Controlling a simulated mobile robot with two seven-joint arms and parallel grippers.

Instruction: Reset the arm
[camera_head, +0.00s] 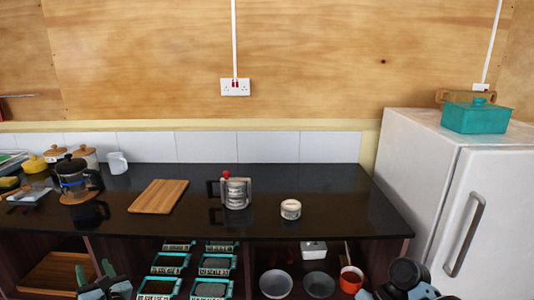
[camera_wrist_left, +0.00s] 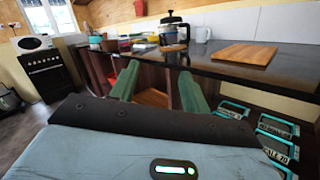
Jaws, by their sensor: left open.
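My left gripper (camera_head: 95,272) is at the lower left of the head view, in front of and below the counter edge. Its two green fingers stand apart with nothing between them. In the left wrist view the open fingers (camera_wrist_left: 160,84) point toward the counter front and an open shelf with a wooden board. Dark parts of my right arm show at the bottom right of the head view; its fingers are not visible.
The black counter (camera_head: 330,215) holds a wooden board (camera_head: 158,196), French press (camera_head: 72,178), metal pot (camera_head: 236,193) and small white jar (camera_head: 290,209). Labelled teal trays (camera_head: 170,263) and bowls (camera_head: 276,283) sit below. A white fridge (camera_head: 410,165) stands right.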

